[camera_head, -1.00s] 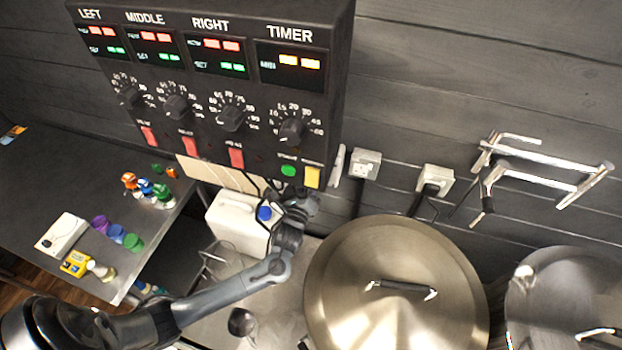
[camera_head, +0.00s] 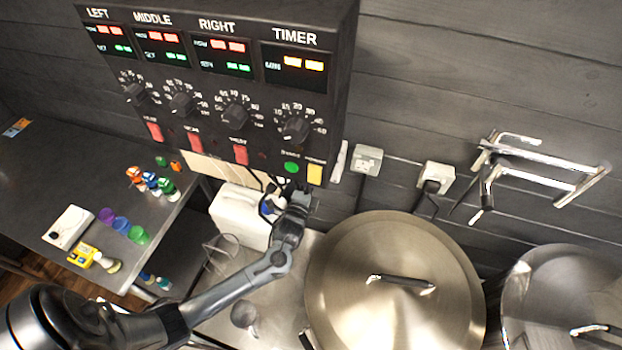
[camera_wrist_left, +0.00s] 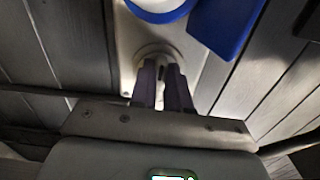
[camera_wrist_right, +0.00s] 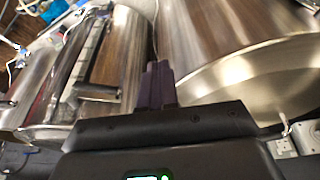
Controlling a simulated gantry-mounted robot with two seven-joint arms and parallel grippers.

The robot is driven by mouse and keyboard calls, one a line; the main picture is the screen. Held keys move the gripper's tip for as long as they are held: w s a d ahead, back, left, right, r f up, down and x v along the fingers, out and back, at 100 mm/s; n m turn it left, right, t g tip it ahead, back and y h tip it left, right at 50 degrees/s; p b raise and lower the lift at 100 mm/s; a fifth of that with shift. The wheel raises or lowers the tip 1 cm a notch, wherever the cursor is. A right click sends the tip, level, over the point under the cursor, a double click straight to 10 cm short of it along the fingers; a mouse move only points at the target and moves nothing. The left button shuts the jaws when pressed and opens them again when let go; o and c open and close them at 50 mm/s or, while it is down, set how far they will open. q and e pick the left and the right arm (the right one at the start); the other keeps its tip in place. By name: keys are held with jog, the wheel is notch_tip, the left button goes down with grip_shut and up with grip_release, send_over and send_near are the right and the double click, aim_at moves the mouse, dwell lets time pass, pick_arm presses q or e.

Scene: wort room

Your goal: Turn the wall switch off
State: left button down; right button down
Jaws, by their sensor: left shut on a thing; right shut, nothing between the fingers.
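My left gripper (camera_head: 282,193) is raised under the control panel, in front of the wall; its fingertips are hard to make out in the head view. In the left wrist view its dark fingers (camera_wrist_left: 163,78) are close together at a round pale fitting (camera_wrist_left: 160,52) on a pale plate (camera_wrist_left: 133,38), which I take as the wall switch. The fingers hide what is between them, and the switch's position cannot be read. My right gripper (camera_wrist_right: 158,82) is shut and empty in the right wrist view, near large metal pots. It is outside the head view.
The control panel (camera_head: 215,85) overhangs my left gripper. A white jug (camera_head: 240,215) stands just below it. A blue part (camera_wrist_left: 228,28) sits close beside the fingers. A lidded pot (camera_head: 395,280) stands to the right. Wall outlets (camera_head: 367,160) and a metal rack (camera_head: 540,170) are farther right.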

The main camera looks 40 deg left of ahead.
pick_arm(q)
jog(key=shift+f+n, duration=0.1)
jog(key=shift+n, duration=0.3)
jog(key=c, duration=1.1)
grip_release()
jog(key=b+v, duration=0.2)
jog(key=v, duration=0.8)
jog(key=shift+s+d, duration=0.2)
jog(key=shift+s, duration=0.15)
jog(key=shift+s, duration=0.1)
